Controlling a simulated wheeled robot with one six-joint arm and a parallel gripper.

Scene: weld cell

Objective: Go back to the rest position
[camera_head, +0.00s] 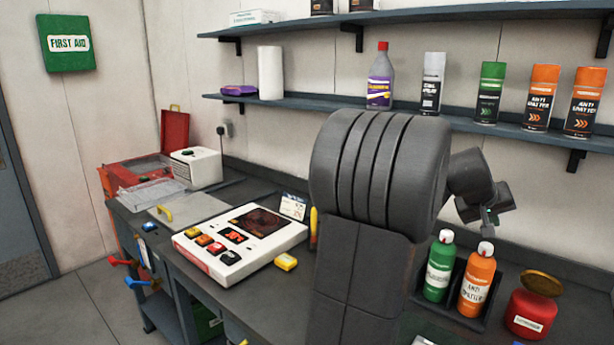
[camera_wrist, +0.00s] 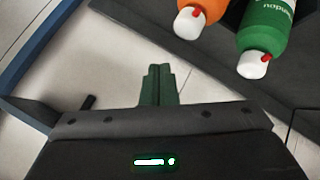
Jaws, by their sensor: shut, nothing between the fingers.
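My gripper (camera_wrist: 160,72) is shut and empty, its two dark green fingers side by side in the lower middle of the wrist view. In the head view my gripper (camera_head: 490,217) shows small at the end of my folded dark grey arm, right of centre, above the bench. The gripper is in the air in front of the wall, below the lower shelf and above the green bottle (camera_head: 439,267) and the orange bottle (camera_head: 477,280). In the wrist view the orange bottle (camera_wrist: 210,8) and green bottle (camera_wrist: 265,35) show beyond the fingers, apart from them.
The lower shelf (camera_head: 300,103) holds spray cans and a purple-labelled bottle (camera_head: 380,78). My arm hides the bench's middle.

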